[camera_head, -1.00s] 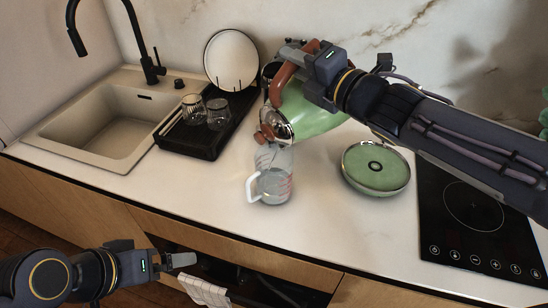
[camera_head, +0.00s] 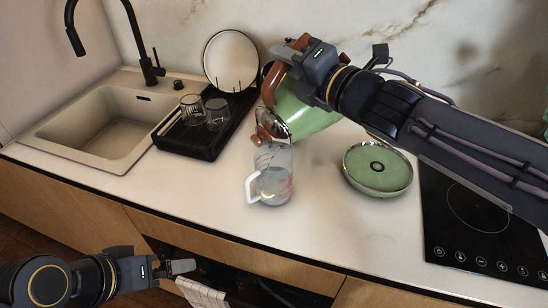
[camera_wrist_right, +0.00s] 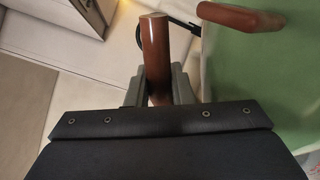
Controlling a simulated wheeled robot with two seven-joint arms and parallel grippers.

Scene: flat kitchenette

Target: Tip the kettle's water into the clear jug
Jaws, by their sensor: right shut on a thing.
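The green kettle (camera_head: 306,114) is tilted steeply, its spout end down over the mouth of the clear jug (camera_head: 273,176). The jug stands upright on the counter, has a white handle, and holds water. No separate stream is clear to see. My right gripper (camera_head: 285,62) is shut on the kettle's brown handle (camera_head: 273,85). In the right wrist view, the handle (camera_wrist_right: 155,48) sits between the fingers, with the green body to the right. My left gripper (camera_head: 182,267) is low in front of the counter, away from both; its finger gap cannot be made out.
A black rack (camera_head: 190,140) with glasses and a plate (camera_head: 231,60) is at left, next to the sink (camera_head: 95,122). The counter's front is clear.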

